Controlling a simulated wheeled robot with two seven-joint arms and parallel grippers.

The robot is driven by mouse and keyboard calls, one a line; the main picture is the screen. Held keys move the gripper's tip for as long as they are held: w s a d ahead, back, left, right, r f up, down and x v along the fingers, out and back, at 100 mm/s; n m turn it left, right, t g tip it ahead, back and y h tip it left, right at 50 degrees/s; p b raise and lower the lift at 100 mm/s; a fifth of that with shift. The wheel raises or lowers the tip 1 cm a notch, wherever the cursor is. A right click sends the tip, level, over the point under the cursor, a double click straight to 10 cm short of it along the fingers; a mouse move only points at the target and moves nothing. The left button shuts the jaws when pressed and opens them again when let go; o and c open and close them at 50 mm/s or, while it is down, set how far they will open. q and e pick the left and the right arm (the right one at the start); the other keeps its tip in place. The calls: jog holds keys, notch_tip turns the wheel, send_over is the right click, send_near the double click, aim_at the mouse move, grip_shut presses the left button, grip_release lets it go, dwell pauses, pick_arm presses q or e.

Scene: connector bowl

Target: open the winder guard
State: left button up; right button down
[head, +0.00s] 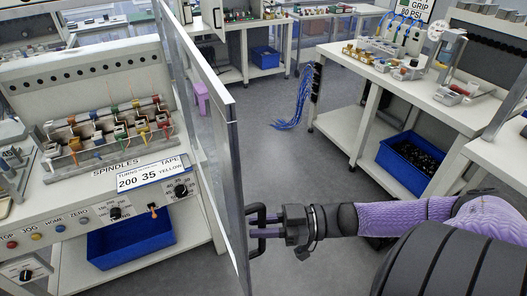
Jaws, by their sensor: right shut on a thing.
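The winder guard (197,82) is a tall panel with a pale frame, seen nearly edge-on. It stands swung out from the winder (85,174), whose spindles and front panel show uncovered at the left. A dark bar handle (253,221) is on the guard's right face. My right gripper (262,222) comes in from the right and is shut on this handle. My left gripper is not in view.
A blue bin (130,240) sits under the winder. At the right, a workbench (345,60) holds fittings, with another blue bin (410,165) below. Blue cables (297,100) hang at its end. Grey floor is clear between the guard and this bench.

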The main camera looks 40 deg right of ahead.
jog(key=c, duration=0.6)
grip_release()
jog(key=shift+c, duration=0.2)
jog(key=shift+o, duration=0.3)
jog(key=v, duration=0.9)
jog(key=shift+s+d+p, duration=0.25)
jog(key=shift+d+p, duration=0.1)
jog(key=shift+p, duration=0.1)
